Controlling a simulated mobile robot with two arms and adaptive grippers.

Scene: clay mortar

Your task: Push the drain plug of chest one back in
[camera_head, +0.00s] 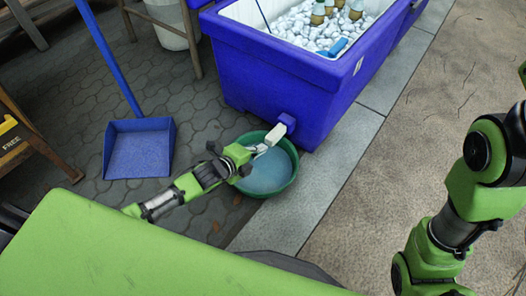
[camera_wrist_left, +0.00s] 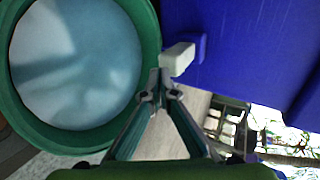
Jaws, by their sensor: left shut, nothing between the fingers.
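The blue chest (camera_head: 285,85) stands at the top, filled with ice and bottles. A pale block-shaped drain plug (camera_head: 276,134) sticks out from the blue drain fitting (camera_head: 288,121) low on its near corner. In the left wrist view the plug (camera_wrist_left: 178,59) and the fitting (camera_wrist_left: 199,48) show right of the fingertips. My left gripper (camera_head: 263,149) is shut and empty, its tips close to the plug's outer end; I cannot tell whether they touch. In the wrist view my left gripper (camera_wrist_left: 162,82) has its fingertips together. My right gripper is out of view.
A green basin (camera_head: 290,178) of cloudy water sits on the paving below the fitting, under my left gripper. A blue long-handled dustpan (camera_head: 139,149) stands to the left. A wooden stool and pale bucket (camera_head: 170,22) are behind. Pavement to the right is clear.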

